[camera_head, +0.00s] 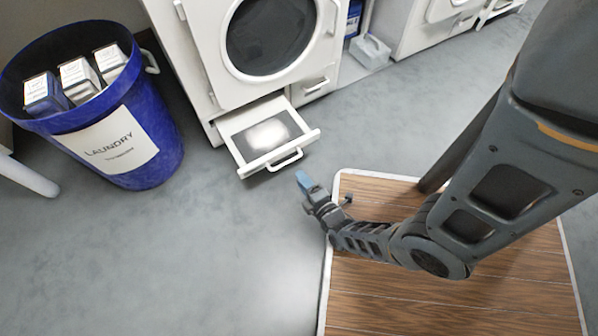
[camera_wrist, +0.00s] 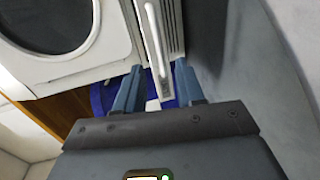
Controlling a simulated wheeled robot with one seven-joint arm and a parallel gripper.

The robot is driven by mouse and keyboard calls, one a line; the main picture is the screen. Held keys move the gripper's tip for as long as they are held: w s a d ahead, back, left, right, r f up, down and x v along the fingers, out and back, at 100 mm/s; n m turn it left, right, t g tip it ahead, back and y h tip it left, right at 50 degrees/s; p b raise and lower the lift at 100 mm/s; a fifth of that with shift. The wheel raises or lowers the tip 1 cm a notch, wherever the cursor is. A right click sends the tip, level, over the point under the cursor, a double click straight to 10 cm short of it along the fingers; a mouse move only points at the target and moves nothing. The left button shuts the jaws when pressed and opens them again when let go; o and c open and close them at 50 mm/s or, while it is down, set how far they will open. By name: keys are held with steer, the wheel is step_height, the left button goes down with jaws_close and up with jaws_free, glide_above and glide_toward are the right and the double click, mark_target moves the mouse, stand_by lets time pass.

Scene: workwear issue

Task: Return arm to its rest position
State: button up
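My gripper (camera_head: 305,181) is at the lower right of the washer's open detergent drawer (camera_head: 240,154), just off its handle (camera_head: 287,161). In the wrist view my gripper (camera_wrist: 158,67) has its two blue fingers apart. The drawer handle (camera_wrist: 152,40) shows beyond the gap between them, and I see nothing held. My arm reaches from the upper right over a wood-topped surface. White powder (camera_head: 268,134) lies in the drawer.
The white washer (camera_head: 203,62) has a round dark door. A blue laundry bin (camera_head: 160,150) with several boxes stands at left. The wood-topped surface (camera_head: 375,300) with a white rim lies under my arm. Grey floor (camera_head: 170,260) is clear at lower left.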

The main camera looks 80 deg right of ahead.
stand_by(0.3)
steer(key=s+a+r+m+t+y, duration=0.2)
steer(key=a+r+y, duration=0.2)
steer(key=a+r, duration=0.5)
steer(key=s+a+r+m+t+y, duration=0.2)
steer(key=a+r+m+t+y, duration=0.3)
steer(key=r, duration=0.9)
steer(key=a+r+g+y+p, duration=0.1)
steer(key=a+r+p, duration=0.2)
steer(key=r+p, duration=1.1)
steer(key=a+r+m+g+y+p, duration=0.1)
steer(key=r+p, duration=1.4)
steer(key=r, duration=2)
steer(key=shift+s+a+r+y, duration=0.3)
steer(key=shift+s+a+y, duration=0.15)
steer(key=shift+a, duration=0.45)
